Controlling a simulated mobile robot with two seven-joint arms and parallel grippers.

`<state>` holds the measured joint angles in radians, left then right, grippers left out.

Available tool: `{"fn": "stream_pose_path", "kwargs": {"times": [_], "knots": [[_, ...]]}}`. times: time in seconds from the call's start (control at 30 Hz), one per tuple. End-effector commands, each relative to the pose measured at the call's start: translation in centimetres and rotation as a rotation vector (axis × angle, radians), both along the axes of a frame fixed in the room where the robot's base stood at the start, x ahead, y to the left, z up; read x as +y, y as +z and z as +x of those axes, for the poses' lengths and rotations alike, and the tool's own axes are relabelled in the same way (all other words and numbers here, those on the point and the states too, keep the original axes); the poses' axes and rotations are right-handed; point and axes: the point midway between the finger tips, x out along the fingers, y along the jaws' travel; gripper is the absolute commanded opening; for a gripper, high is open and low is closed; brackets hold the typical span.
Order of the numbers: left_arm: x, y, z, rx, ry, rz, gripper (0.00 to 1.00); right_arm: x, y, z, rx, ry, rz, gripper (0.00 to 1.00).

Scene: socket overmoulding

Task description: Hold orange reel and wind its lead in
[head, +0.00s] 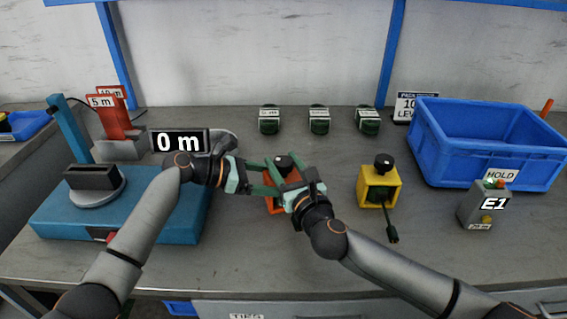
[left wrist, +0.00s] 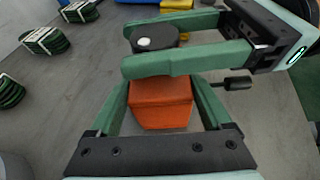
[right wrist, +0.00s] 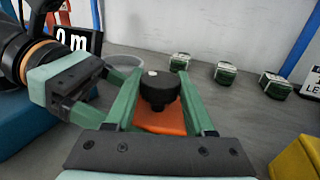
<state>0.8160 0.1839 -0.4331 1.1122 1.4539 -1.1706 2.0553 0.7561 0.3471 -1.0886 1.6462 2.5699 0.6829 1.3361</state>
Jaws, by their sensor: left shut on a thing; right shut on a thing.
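The orange reel (head: 272,205) stands on the grey bench with a round black winding knob (left wrist: 153,38) on top. My left gripper (head: 262,181) is shut on the sides of its orange body (left wrist: 160,102). My right gripper (head: 284,170) is shut on the black knob (right wrist: 159,90), above the left fingers. A black plug (left wrist: 237,83) lies close to the reel's side in the left wrist view; little of any lead shows. The grippers hide much of the reel in the head view.
A yellow reel (head: 379,186) with a short black lead stands to the right. Several green coils (head: 319,121) line the back. A display (head: 178,141) reads "0 m" above a blue winder base (head: 170,220).

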Motion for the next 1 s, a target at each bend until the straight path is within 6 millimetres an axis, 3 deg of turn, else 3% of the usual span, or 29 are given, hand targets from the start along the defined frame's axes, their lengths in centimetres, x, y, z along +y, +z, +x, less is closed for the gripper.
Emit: {"fn": "stream_pose_path", "kwargs": {"times": [0.03,0.4,0.97,1.0], "knots": [[-0.23,-0.14,-0.15,0.004,-0.005,0.001,0.20,0.67,0.26,-0.33,0.000,-0.016,0.013,0.00],[-0.26,-0.25,-0.21,0.003,-0.007,0.004,0.20,0.42,0.46,-0.17,-0.007,-0.174,0.005,0.00],[-0.20,-0.32,-0.20,0.000,-0.007,0.007,0.20,0.12,0.31,-0.09,-0.004,-0.209,-0.002,0.00],[-0.20,-0.33,-0.21,0.000,-0.007,0.007,0.20,0.12,0.30,-0.09,-0.004,-0.209,-0.002,0.55]]}}
